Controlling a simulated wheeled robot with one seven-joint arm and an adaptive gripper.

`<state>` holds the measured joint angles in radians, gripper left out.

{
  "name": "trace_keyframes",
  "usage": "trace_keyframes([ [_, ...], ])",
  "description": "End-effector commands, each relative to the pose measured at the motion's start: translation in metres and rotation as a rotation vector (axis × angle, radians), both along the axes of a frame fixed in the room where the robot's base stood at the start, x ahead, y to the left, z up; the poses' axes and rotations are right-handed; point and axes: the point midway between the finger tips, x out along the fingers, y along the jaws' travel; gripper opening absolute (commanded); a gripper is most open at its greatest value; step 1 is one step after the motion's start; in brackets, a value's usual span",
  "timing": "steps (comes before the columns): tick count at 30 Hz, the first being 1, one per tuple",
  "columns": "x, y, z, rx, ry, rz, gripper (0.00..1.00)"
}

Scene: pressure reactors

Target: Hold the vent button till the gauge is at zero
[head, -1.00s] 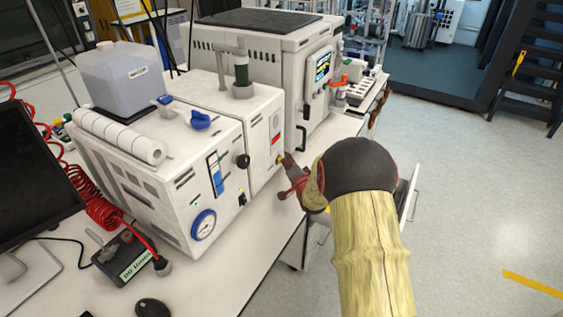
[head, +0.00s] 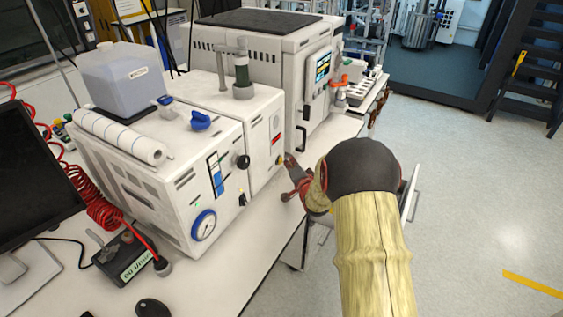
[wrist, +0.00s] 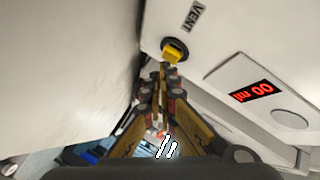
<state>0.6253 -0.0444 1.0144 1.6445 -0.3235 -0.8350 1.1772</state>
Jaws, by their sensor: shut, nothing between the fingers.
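The yellow vent button (wrist: 174,51) sits in a dark collar under the VENT label in the wrist view. It shows small on the white machine's front in the head view (head: 281,160). My gripper (wrist: 163,70) is shut and empty, its fingertips close to the button. I cannot tell whether they touch it. In the head view my gripper (head: 288,160) is just right of the button. The round gauge with a blue rim (head: 204,225) is low on the left unit's front; its needle is too small to read.
A black knob (head: 242,161) is on the front to the left. The white bench (head: 225,275) runs below the machine. The floor to the right is clear.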

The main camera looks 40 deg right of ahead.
Motion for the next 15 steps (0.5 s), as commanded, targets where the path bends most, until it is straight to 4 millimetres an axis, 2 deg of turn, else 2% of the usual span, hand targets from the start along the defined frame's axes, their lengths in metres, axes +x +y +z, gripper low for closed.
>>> trace_keyframes([
  [15,-0.0093,-0.004,0.0,0.001,0.0,-0.002,0.0],
])
